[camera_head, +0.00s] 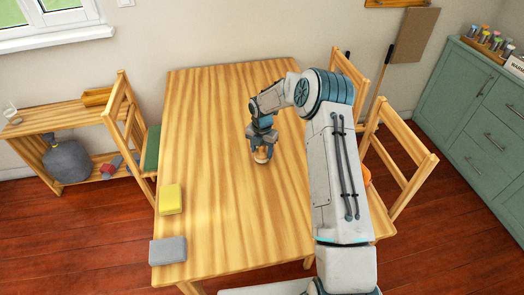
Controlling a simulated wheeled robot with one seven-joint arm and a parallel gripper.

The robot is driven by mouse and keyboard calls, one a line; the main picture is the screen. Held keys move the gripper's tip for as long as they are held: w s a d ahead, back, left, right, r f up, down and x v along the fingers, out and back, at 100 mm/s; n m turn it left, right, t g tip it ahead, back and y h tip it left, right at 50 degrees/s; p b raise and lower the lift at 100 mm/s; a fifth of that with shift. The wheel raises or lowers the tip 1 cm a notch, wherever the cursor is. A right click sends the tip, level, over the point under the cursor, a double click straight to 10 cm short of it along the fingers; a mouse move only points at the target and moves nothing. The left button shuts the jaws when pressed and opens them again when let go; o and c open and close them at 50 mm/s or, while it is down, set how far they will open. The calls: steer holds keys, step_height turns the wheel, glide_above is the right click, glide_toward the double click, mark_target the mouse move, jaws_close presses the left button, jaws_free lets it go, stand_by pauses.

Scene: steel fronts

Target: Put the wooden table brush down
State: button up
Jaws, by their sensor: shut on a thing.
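The wooden table brush (261,155) shows as a small pale brown piece between the fingers of my gripper (261,149). My gripper points down over the middle of the wooden table (205,120) and is shut on the brush. Most of the brush is hidden by the gripper. I cannot tell whether the brush touches the tabletop or hangs just above it.
A yellow sponge (171,199) and a grey cloth or block (168,250) lie along the table's left edge. The tabletop around my gripper is clear. Wooden chairs stand left (128,135) and right (402,160). A green cabinet (478,120) stands at the right.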

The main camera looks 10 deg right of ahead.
steer(key=shift+f, duration=0.8)
steer(key=o, duration=1.2)
